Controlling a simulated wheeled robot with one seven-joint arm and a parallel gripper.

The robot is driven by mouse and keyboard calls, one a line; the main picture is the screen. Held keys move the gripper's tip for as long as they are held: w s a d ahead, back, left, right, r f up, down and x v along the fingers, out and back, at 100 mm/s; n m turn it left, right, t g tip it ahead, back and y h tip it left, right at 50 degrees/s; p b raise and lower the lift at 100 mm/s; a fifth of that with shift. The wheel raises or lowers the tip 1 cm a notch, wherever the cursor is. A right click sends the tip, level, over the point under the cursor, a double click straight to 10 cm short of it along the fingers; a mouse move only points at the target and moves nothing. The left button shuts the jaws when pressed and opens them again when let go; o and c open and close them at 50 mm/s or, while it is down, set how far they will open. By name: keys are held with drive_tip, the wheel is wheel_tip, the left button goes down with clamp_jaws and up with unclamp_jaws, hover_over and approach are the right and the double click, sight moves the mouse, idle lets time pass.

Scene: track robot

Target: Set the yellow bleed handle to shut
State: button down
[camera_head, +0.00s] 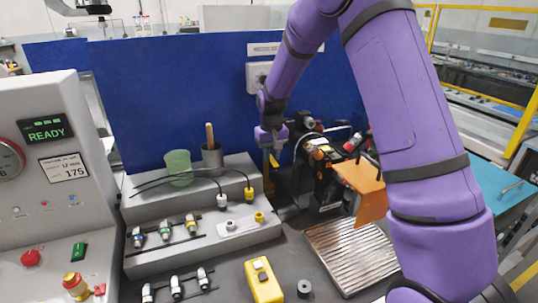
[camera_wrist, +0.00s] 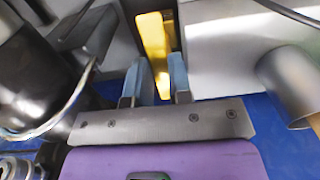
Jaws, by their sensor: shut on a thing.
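The yellow bleed handle (camera_wrist: 153,42) is a flat yellow bar at the top middle of the wrist view. My gripper (camera_wrist: 163,76) has its two blue fingertips on either side of the handle's near end and is shut on it. In the head view a small yellow piece of the handle (camera_head: 274,160) shows just below my gripper (camera_head: 268,146), beside the dark machine (camera_head: 322,180). The handle's pivot and any position marks cannot be made out.
A grey stepped block (camera_head: 205,245) with connectors and cables stands left of the handle. An orange panel (camera_head: 364,188) and ribbed tray (camera_head: 350,248) are at right. A blue partition (camera_head: 165,90) stands behind.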

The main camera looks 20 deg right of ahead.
sight(272, 158)
drive_tip(key=shift+d+n, duration=0.1)
drive_tip(key=shift+n, duration=0.2)
drive_tip(key=c, duration=1)
unclamp_jaws()
wheel_tip(272, 158, up, 11)
drive_tip(key=shift+f, duration=0.1)
drive_tip(key=s+r+t, duration=0.2)
drive_tip(key=s+r, duration=1.2)
drive_tip(key=s, duration=0.3)
drive_tip(key=s+t, duration=0.1)
drive_tip(key=s, duration=0.6)
drive_tip(key=s+t, duration=0.1)
drive_tip(key=s, duration=0.6)
drive_tip(key=s+t, duration=0.1)
drive_tip(key=s, duration=0.6)
drive_tip(key=shift+s+d, duration=0.15)
drive_tip(key=shift+s, duration=0.15)
